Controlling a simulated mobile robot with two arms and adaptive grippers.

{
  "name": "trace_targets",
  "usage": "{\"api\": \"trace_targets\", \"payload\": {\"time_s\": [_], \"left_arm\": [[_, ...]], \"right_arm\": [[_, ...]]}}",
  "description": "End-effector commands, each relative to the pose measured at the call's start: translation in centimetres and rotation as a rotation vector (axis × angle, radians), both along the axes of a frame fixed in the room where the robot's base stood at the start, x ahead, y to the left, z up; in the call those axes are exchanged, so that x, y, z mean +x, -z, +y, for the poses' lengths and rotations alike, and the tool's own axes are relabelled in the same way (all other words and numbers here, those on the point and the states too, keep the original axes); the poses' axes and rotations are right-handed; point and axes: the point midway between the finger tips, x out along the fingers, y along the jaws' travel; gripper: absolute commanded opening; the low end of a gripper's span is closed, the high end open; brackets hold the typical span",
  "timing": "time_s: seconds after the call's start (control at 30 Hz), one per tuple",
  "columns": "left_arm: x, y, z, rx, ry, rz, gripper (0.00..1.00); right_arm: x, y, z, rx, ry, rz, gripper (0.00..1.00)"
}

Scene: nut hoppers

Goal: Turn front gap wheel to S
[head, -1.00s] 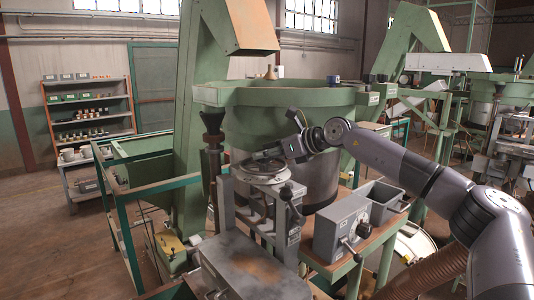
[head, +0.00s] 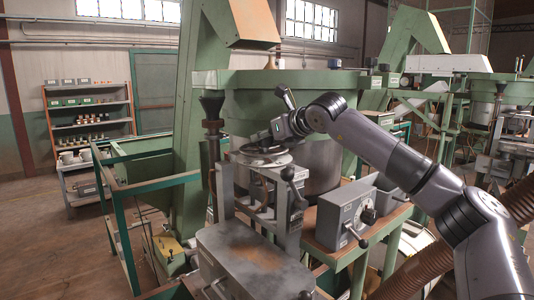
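A flat round grey wheel (head: 273,161) lies level on top of the grey metal stand, in front of the green bowl (head: 235,82). I take it for the front gap wheel; no S mark on it is legible. My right gripper (head: 254,142) reaches in from the right and sits just above the wheel, partly covering its far side. Its fingers are small and dark, so I cannot tell whether they are open, shut or touching the wheel. My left gripper is not in view.
A dark-knobbed lever (head: 289,174) stands close to the wheel's right. A grey control box (head: 338,220) with a dial and lever is on the green bench. A dark funnel (head: 211,105) on a post stands left. A flat grey cover (head: 250,258) is in front.

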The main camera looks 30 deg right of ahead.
Motion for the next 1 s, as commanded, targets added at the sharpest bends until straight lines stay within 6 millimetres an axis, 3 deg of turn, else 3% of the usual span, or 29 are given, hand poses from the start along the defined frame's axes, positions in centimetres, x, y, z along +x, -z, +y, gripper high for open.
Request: {"api": "trace_targets", "payload": {"time_s": [0.03, 0.1, 0.4, 0.63, 1.0], "left_arm": [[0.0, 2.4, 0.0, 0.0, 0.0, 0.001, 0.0], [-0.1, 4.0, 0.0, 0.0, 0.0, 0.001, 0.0], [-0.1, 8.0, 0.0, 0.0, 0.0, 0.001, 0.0], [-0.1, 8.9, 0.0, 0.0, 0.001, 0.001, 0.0], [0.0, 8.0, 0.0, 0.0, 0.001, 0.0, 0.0]], "right_arm": [[0.1, 1.1, 0.4, 0.0, 0.037, -0.003, 0.07], [0.1, 1.2, 0.5, 0.002, 0.103, -0.002, 0.07], [0.2, 0.6, 0.9, 0.003, 0.391, 0.001, 0.07], [0.4, 0.2, 1.1, 0.002, 0.611, 0.003, 0.07], [0.6, -0.1, 1.2, 0.001, 0.907, 0.004, 0.07]]}}
